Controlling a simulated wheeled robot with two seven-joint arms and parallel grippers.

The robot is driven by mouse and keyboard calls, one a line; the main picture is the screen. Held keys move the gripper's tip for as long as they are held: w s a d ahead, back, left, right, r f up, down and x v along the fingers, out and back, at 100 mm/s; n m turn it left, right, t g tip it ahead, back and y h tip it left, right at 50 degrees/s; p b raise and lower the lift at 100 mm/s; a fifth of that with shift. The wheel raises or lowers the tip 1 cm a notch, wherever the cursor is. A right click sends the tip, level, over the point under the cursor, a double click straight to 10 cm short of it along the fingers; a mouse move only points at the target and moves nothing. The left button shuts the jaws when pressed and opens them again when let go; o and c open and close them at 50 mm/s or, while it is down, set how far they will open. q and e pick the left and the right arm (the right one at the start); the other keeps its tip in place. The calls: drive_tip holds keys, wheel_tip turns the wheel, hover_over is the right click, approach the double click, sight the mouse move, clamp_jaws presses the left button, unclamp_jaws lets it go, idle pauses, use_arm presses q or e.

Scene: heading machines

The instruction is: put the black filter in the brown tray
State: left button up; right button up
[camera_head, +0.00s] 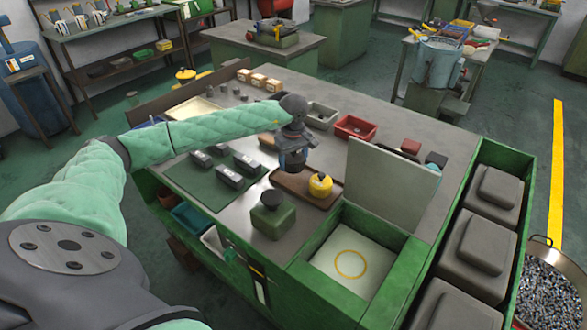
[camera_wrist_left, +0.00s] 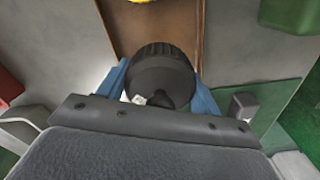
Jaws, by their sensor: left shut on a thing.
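My left gripper (camera_head: 293,155) is shut on the black filter, a dark ribbed round piece (camera_wrist_left: 162,78) that sits between its blue fingers in the left wrist view. In the head view the gripper is over the left part of the brown tray (camera_head: 292,187), and the filter is mostly hidden by the fingers. In the wrist view the brown tray (camera_wrist_left: 125,35) lies beneath and beyond the filter. I cannot tell whether the filter touches the tray. My right gripper is not in view.
A green block with a dark knob (camera_head: 272,213) stands in front. Several dark parts lie on the green mat (camera_head: 204,184). Grey (camera_head: 321,116) and red (camera_head: 355,128) bins stand behind.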

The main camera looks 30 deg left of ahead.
sight(294, 169)
use_arm(q)
wheel_tip(294, 169, down, 4)
drive_tip(key=shift+f, duration=0.1)
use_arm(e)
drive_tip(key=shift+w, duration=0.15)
use_arm(q)
drive_tip(key=o, duration=1)
drive_tip(key=shift+c, duration=0.2)
drive_tip(key=shift+o, duration=0.3)
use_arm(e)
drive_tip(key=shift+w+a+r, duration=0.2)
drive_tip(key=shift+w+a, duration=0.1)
